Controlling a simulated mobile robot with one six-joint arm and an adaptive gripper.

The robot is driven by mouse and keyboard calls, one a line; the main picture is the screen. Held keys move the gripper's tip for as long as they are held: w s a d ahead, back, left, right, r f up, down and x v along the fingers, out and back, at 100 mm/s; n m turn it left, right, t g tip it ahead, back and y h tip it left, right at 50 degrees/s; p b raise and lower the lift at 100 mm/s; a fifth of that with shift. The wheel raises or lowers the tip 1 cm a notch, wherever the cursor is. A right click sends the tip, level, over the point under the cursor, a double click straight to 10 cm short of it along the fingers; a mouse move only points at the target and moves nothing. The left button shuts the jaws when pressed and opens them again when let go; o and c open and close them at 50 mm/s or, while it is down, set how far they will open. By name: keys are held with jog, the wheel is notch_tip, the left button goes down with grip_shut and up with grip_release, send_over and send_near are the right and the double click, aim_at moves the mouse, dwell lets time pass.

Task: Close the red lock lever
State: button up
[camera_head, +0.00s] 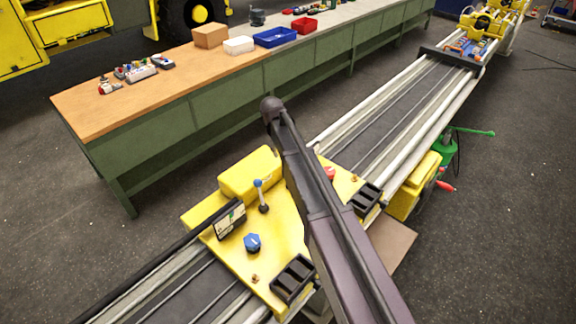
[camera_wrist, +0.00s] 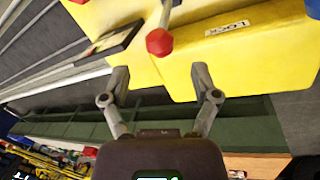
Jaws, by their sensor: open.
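The red lock lever shows in the wrist view as a red knob (camera_wrist: 160,42) on a grey shaft, at the top centre. A white LOCK label (camera_wrist: 227,27) is on the yellow housing to its right. My gripper (camera_wrist: 160,76) is open and empty, its two fingers on either side below the knob, apart from it in the picture. In the head view, a small red part (camera_head: 328,173) shows just right of my dark arm; I cannot tell if it is the lever. My arm hides the gripper there.
The yellow carriage (camera_head: 225,250) carries a blue-tipped lever (camera_head: 258,195), a blue knob (camera_head: 252,243), a small panel (camera_head: 230,219) and black brackets (camera_head: 293,277). It sits on long rails (camera_head: 400,110). A green workbench (camera_head: 230,102) with bins stands behind.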

jog(key=shift+b+x, duration=2.85)
jog(key=shift+x, duration=0.35)
jog(key=shift+r, duration=0.1)
grip_shut()
